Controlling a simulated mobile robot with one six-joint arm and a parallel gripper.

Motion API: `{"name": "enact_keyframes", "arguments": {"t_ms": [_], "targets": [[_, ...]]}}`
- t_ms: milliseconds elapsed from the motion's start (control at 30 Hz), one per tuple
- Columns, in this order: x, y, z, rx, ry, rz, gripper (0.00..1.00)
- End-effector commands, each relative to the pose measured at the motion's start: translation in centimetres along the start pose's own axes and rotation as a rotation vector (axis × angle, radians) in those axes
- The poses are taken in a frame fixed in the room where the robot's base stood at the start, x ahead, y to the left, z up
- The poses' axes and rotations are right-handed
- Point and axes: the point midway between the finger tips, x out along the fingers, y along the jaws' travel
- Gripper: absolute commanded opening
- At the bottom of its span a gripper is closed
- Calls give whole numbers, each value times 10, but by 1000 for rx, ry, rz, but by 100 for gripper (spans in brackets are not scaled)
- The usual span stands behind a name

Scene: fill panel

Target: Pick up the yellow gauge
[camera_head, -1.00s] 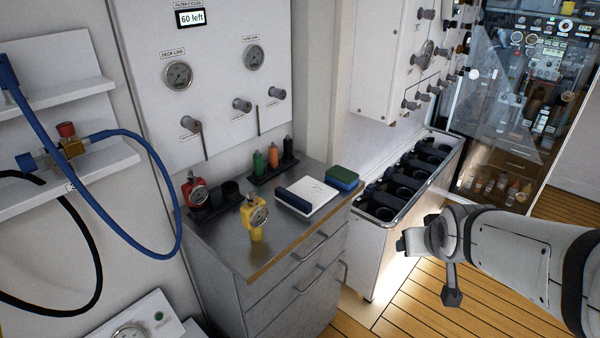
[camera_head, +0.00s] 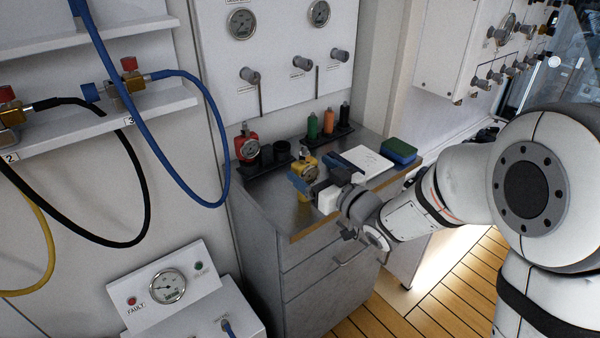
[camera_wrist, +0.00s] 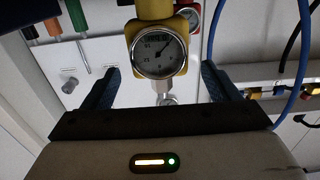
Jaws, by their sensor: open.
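The yellow gauge (camera_head: 303,162) stands on the grey top of the drawer cabinet, partly hidden behind my gripper in the head view. In the wrist view the fingers of my gripper (camera_wrist: 158,82) lie left and right of the gauge, with gaps on both sides.
A red gauge (camera_head: 246,145) stands in a dark holder to the left. A white pad (camera_head: 365,161) and a blue-green sponge (camera_head: 399,151) lie to the right. Blue and black hoses hang from the left shelf.

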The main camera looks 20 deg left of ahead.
Motion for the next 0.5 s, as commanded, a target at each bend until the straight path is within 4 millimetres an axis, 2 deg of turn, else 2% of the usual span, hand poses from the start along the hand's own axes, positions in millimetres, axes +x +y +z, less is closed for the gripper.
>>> {"name": "enact_keyframes", "arguments": {"t_ms": [300,500], "targets": [[44,2,-1,0,-3,0,82],[54,2,-1,1,-2,2,82]]}}
